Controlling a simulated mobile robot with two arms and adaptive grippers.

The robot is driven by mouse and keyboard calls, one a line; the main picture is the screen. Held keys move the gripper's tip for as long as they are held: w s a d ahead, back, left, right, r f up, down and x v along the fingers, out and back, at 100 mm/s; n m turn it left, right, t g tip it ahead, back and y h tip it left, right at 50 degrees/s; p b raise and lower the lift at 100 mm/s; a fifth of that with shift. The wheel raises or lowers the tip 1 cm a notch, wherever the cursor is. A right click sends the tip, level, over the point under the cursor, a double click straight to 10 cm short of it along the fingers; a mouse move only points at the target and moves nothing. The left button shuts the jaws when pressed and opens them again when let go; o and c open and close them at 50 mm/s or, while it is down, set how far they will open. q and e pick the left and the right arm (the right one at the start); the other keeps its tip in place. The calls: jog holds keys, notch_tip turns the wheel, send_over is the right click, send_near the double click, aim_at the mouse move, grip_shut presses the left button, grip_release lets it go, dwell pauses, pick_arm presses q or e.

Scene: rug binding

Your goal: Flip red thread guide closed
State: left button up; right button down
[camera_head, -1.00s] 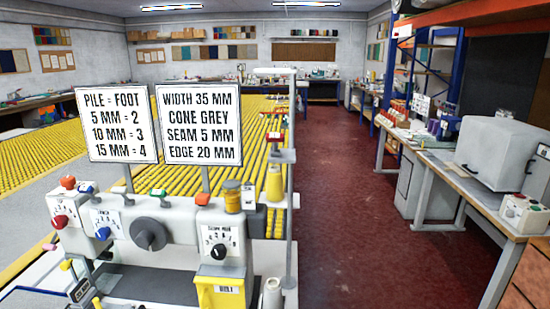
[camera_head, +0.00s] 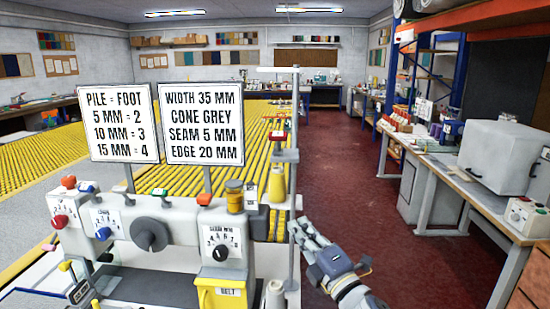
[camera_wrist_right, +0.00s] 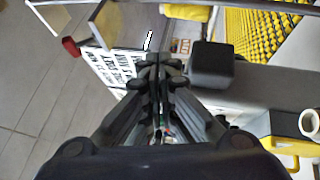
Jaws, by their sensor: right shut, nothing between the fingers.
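A small red piece (camera_head: 277,136) sits on an upper arm of the thread stand (camera_head: 294,110); I take it as the red thread guide, but it is too small to tell how it is flipped. A red block (camera_wrist_right: 71,47) also shows at upper left in the right wrist view. My right gripper (camera_head: 303,230) is beside the thread stand's post, below and right of the red piece. Its fingers (camera_wrist_right: 155,66) are shut with nothing between them. My left gripper is not in view.
The binding machine (camera_head: 150,235) carries dials and colored pieces, with two signs (camera_head: 203,123) above it. A yellow cone (camera_head: 277,183) stands on the thread stand. The red floor (camera_head: 345,165) is open to the right, up to a workbench (camera_head: 480,195).

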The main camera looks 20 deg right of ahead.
aim_at(278, 144)
jog(key=s+a+r+n+t+y, duration=0.2)
jog(key=s+a+r+n, duration=0.1)
jog(key=r, duration=0.7)
jog(key=shift+s+a+n+y, duration=0.2)
jog(key=shift+s+n+y, duration=0.15)
jog(key=shift+s, duration=0.25)
jog(key=shift+w, duration=0.1)
jog(key=d+p+x, duration=0.1)
jog(key=p+x, duration=0.1)
jog(key=x, duration=0.2)
jog(key=p+x, duration=0.2)
jog(key=x, duration=0.2)
jog(key=d+p+x, duration=0.1)
jog(key=p+x, duration=0.1)
jog(key=x, duration=0.2)
jog(key=shift+w+d+r, duration=0.3)
jog(key=shift+w+r, duration=0.1)
jog(key=shift+r, duration=0.1)
